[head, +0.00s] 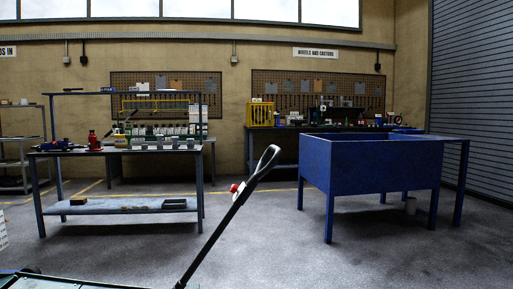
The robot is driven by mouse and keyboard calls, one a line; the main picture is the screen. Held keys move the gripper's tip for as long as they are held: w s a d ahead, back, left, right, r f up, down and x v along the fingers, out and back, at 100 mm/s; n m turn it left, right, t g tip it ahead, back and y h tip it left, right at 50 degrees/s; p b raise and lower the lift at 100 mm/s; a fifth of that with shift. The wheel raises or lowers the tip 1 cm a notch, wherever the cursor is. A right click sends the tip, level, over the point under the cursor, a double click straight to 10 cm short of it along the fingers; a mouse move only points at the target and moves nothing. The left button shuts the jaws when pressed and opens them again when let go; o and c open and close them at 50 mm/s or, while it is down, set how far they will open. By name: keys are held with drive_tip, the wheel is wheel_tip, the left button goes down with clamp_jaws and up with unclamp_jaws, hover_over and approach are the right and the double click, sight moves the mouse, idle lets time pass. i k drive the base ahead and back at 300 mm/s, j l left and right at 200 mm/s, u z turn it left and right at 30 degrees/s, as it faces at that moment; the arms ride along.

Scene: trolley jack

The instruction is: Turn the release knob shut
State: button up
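A long dark handle (214,240) rises at a slant from the bottom middle of the head view and ends in a pale loop grip (267,160). A small red knob (236,188) with a pale part beside it sits on the handle below the loop; it looks like the release knob. It is too small to tell how far it is turned. The handle's lower end runs down to the bottom edge, and the jack's body cannot be made out clearly. My gripper is not in view.
A blue tank on legs (370,165) stands right of the handle. A workbench (118,151) with tools and a lower shelf (130,206) stands at the left. A flat greenish surface (75,283) shows at the bottom left. The grey floor (270,250) around the handle is open.

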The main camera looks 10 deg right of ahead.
sight(234, 188)
drive_tip(key=i+l, duration=0.65)
drive_tip(key=j, duration=1.05)
drive_tip(key=i+j+z, duration=0.1)
drive_tip(key=j+z, duration=0.15)
drive_tip(key=z, duration=0.2)
drive_tip(key=i+j+z, duration=0.1)
drive_tip(key=j+z, duration=0.2)
drive_tip(key=z, duration=0.15)
